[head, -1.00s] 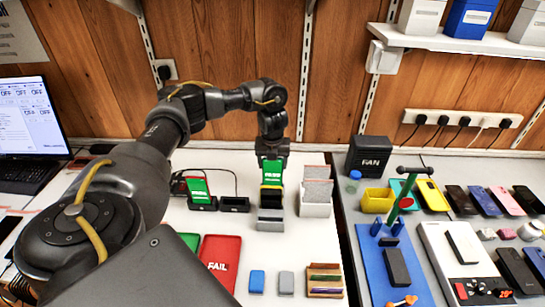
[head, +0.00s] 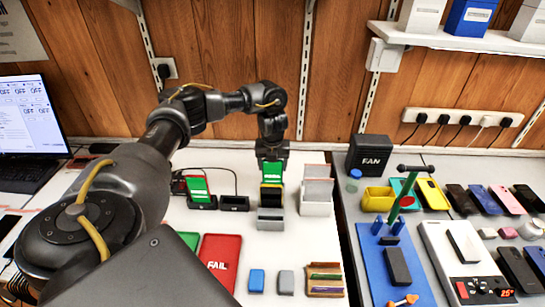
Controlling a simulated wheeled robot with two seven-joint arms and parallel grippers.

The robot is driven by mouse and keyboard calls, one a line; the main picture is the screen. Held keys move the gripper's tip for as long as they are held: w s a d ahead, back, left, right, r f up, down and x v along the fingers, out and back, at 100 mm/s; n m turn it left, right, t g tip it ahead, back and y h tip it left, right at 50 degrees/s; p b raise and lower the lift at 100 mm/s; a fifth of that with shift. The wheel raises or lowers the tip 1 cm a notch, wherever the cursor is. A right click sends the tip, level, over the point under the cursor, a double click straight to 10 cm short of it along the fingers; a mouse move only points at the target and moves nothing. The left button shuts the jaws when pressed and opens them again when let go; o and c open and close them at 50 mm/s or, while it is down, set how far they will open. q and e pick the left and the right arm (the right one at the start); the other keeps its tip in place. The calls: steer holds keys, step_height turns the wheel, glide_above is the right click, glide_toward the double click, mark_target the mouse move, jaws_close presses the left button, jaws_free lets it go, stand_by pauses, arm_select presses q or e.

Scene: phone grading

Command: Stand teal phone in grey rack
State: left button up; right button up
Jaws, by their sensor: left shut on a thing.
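The teal phone (head: 272,170), its screen showing green, is upright in my left gripper (head: 272,158). The gripper is shut on its upper part from above. The phone is directly over the grey rack (head: 270,222), in line with its rear part, where a dark and yellow item (head: 271,193) shows just below and in front of the phone. The phone's lower end is hidden, so I cannot tell whether it touches the rack. My right gripper is not in view.
Left of the rack, another green-screened phone (head: 198,188) stands in a dark dock beside an empty dock (head: 234,203). A white-grey bin (head: 316,205) stands close on the right. A red FAIL tray (head: 220,262) and small blue and grey blocks lie in front.

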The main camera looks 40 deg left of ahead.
arm_select(q)
steer(key=shift+f+b, duration=0.3)
steer(key=shift+f, duration=0.35)
steer(key=o, duration=1.5)
steer(key=shift+c, duration=0.2)
steer(key=shift+r+p, duration=3.3)
steer(key=shift+r, duration=0.15)
